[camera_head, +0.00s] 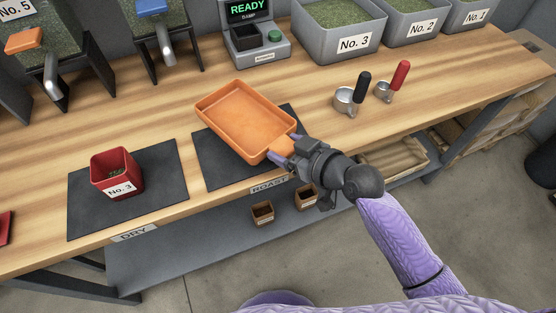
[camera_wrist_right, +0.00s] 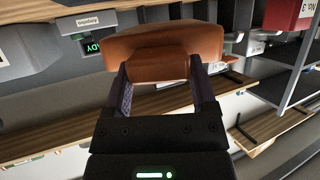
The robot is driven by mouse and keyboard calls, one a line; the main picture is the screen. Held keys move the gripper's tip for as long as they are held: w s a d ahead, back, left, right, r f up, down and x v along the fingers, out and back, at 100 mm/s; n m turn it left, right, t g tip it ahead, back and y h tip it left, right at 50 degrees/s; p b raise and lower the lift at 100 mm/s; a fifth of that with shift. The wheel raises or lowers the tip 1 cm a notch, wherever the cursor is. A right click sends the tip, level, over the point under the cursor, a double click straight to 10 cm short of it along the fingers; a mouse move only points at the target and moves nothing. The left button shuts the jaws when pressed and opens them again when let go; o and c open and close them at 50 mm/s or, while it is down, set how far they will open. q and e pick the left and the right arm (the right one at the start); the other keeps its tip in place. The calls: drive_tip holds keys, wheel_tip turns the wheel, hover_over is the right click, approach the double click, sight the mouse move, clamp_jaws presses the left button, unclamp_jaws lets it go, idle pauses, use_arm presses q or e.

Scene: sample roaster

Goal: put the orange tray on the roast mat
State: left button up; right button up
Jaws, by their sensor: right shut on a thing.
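The orange tray (camera_head: 243,118) is an empty shallow rectangular tray; in the head view it is over the dark roast mat (camera_head: 212,168) and covers much of it. My right gripper (camera_head: 280,155) is shut on the tray's near right end. The tray also shows in the right wrist view (camera_wrist_right: 165,45), with its end between the two fingers (camera_wrist_right: 160,85). Whether the tray touches the mat or hangs a little above it, I cannot tell. The tray's far left end extends past the mat's back edge in the picture. My left gripper is not in view.
A red No. 3 container (camera_head: 117,178) stands on the dry mat (camera_head: 84,207) at left. Two metal scoops, black-handled (camera_head: 349,99) and red-handled (camera_head: 385,90), lie to the right. A READY device (camera_head: 258,42) and grey bins (camera_head: 345,35) line the back. Small brown boxes (camera_head: 262,213) sit on the lower shelf.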

wheel_tip(320, 180, down, 5)
drive_tip(key=shift+r+b, duration=0.1)
drive_tip(key=shift+b, duration=0.95)
drive_tip(key=shift+r, duration=0.1)
drive_tip(key=shift+f, duration=0.2)
drive_tip(key=o, duration=1.3)
drive_tip(key=shift+o, duration=0.2)
drive_tip(key=shift+r, duration=0.25)
drive_tip(key=p+v, duration=0.2)
drive_tip(key=v, duration=1)
drive_tip(key=s+d+f+m+g+h, duration=0.1)
drive_tip(key=s+d+f+m+h, duration=0.2)
drive_tip(key=f, duration=0.6)
drive_tip(key=s+d+f+m+g+h, duration=0.1)
drive_tip(key=d+f+h, duration=0.3)
drive_tip(key=f, duration=0.5)
drive_tip(key=s+f+g, duration=0.2)
drive_tip(key=s+f, duration=0.3)
drive_tip(key=s, duration=0.3)
drive_tip(key=s+f+m+g+h, duration=0.1)
drive_tip(key=s+f+g, duration=0.2)
drive_tip(key=s+f, duration=0.2)
drive_tip(key=s+f+g, duration=0.2)
drive_tip(key=s+f, duration=0.3)
drive_tip(key=s, duration=0.6)
drive_tip(key=shift+s+a+f+g+h, duration=0.25)
drive_tip(key=shift+s+a+g+h, duration=0.05)
drive_tip(key=shift+a+g+h, duration=0.1)
